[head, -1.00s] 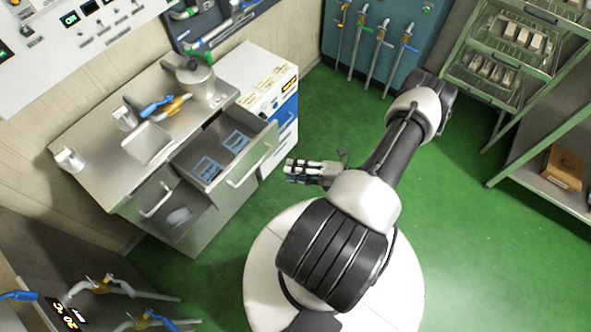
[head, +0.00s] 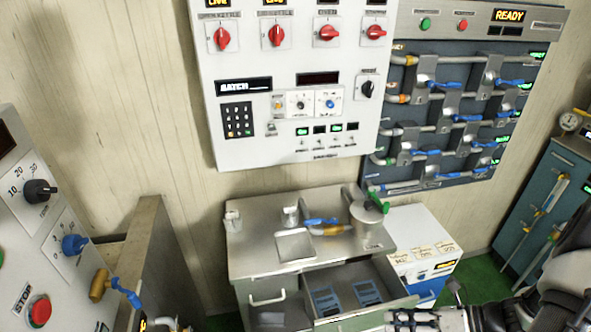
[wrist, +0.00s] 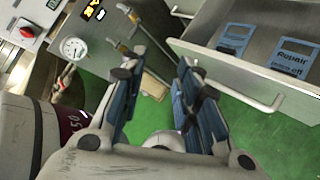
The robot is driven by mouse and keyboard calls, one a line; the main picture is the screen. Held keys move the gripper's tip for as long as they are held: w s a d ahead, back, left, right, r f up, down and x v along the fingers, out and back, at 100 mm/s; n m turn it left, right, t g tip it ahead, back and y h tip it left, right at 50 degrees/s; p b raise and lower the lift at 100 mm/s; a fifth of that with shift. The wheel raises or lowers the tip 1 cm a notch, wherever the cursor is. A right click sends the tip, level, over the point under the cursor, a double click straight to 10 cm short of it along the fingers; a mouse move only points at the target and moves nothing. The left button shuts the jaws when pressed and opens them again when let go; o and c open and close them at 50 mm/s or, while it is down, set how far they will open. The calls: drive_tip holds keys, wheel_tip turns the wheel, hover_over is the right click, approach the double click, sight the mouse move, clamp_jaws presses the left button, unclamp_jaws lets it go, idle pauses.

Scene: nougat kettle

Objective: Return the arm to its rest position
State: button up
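My gripper (head: 425,319) shows at the bottom edge of the head view, in front of the open drawer, with part of my dark arm at the lower right. In the wrist view my gripper (wrist: 156,82) has its two fingers apart with nothing between them. Green floor and a small tan object lie beyond the gap. The open drawer (wrist: 240,62) is beside the right finger; it holds blue cards, one reading "Repair". Most of my arm is outside the head view.
A white control panel (head: 290,160) and a valve board (head: 440,188) hang above.

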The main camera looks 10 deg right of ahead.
drive_tip(key=s+a+r+n+h, duration=0.3)
drive_tip(key=a+r+n, duration=0.2)
drive_tip(key=r+n, duration=0.3)
drive_tip(key=s+a+r+n+h, duration=0.3)
drive_tip(key=a+r+n, duration=0.3)
drive_tip(key=n, duration=0.8)
drive_tip(key=s+a+r+n+g+h, duration=0.1)
drive_tip(key=s+a+r+n+h, duration=0.2)
drive_tip(key=a+r+n, duration=0.3)
drive_tip(key=shift+a+r+n+h, duration=0.25)
drive_tip(key=shift+r+n+h, duration=0.65)
drive_tip(key=shift+r+n, duration=1.95)
